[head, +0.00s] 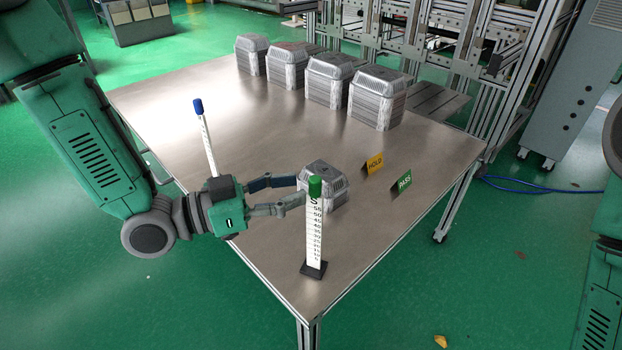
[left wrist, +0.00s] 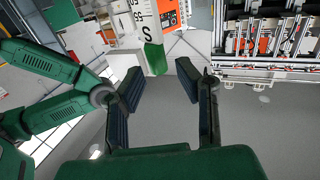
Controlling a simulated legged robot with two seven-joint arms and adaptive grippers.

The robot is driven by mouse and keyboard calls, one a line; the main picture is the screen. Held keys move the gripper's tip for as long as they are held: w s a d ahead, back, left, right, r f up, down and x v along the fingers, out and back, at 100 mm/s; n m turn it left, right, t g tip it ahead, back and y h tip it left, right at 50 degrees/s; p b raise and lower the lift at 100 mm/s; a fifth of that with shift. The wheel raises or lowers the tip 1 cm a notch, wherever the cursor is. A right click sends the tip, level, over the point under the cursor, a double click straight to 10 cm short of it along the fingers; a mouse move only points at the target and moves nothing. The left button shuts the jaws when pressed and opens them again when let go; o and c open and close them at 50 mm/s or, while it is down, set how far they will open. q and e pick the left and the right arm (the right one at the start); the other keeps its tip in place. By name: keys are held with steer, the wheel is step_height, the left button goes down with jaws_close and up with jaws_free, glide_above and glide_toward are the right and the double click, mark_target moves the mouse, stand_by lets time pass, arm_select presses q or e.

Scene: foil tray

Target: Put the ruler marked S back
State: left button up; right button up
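The ruler marked S (head: 314,235) is white with a green top and stands upright in a small black base (head: 314,269) near the table's front corner. My left gripper (head: 301,191) is open, with its fingertips close to the ruler's upper part, just below the green top. In the left wrist view the green top and the S (left wrist: 152,45) show ahead between the two open fingers, nearer the left one. I cannot tell whether a finger touches it. My right gripper is out of view.
A foil tray stack (head: 322,177) stands right behind the ruler. A blue-topped ruler (head: 206,140) stands behind my left gripper. A yellow HOLD sign (head: 374,164) and a green PASS sign (head: 402,182) stand to the right. Several tray stacks (head: 378,98) line the back; mid-table is clear.

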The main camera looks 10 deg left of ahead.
arm_select(q)
steer(key=p+v, duration=0.1)
steer(key=v, duration=0.5)
steer(key=s+a+f+n+g+y, duration=0.1)
steer(key=s+f+n+g+y, duration=0.2)
steer(key=f, duration=0.5)
steer(key=s+a+f+n+y, duration=0.2)
steer(key=f+y, duration=0.3)
steer(key=f, duration=0.4)
steer(key=s+a+f+n+g+y, duration=0.2)
steer(key=s+a+f+g+y, duration=0.1)
steer(key=s+f, duration=0.2)
steer(key=s+a+f+n+g+y, duration=0.3)
steer(key=s+a+f+y, duration=0.1)
steer(key=s, duration=0.6)
steer(key=shift+f+n, duration=0.3)
steer(key=shift+f, duration=0.35)
steer(key=shift+s, duration=0.1)
